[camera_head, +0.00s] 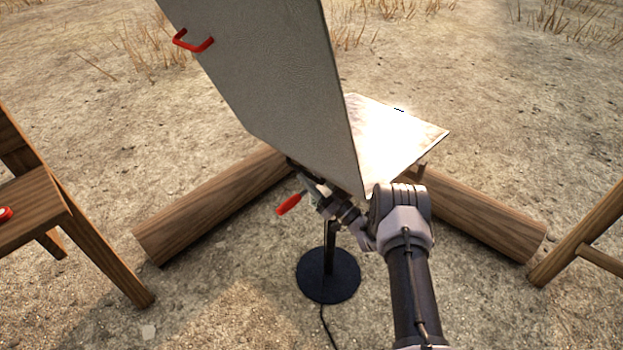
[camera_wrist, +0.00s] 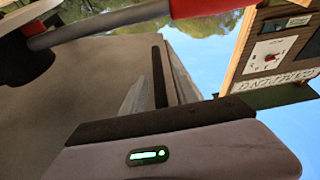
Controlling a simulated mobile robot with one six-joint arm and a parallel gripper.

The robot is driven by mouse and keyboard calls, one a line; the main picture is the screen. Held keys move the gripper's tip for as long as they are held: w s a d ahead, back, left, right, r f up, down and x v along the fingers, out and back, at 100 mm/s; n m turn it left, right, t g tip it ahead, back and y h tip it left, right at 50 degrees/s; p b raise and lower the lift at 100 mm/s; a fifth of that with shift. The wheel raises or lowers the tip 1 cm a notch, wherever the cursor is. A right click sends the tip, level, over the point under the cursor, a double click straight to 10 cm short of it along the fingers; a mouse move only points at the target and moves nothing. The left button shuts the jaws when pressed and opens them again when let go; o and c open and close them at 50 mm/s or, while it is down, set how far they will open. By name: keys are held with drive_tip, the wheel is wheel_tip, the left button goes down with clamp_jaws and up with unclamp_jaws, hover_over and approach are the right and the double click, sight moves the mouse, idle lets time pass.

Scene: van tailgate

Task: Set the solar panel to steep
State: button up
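A large grey board (camera_head: 265,75), which looks like the back of the solar panel, stands tilted above a stand with a round black base (camera_head: 328,276). A red-ended lever (camera_head: 289,204) sticks out low at its left; in the wrist view its red grip (camera_wrist: 200,7) and grey rod (camera_wrist: 100,23) cross the top, running to a dark round hub (camera_wrist: 25,55). My gripper (camera_head: 318,190) is close beside the lever under the board's lower edge. Its fingers are partly hidden, and I cannot tell whether they are open or touch anything.
A red handle (camera_head: 193,42) is on the board's upper left. A bright flat surface (camera_head: 395,135) lies behind. Logs (camera_head: 205,205) (camera_head: 480,215) flank the stand. A wooden chair (camera_head: 35,205) is at left. A wooden box with a dial (camera_wrist: 275,52) shows in the wrist view.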

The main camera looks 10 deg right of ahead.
clamp_jaws()
idle(1.4)
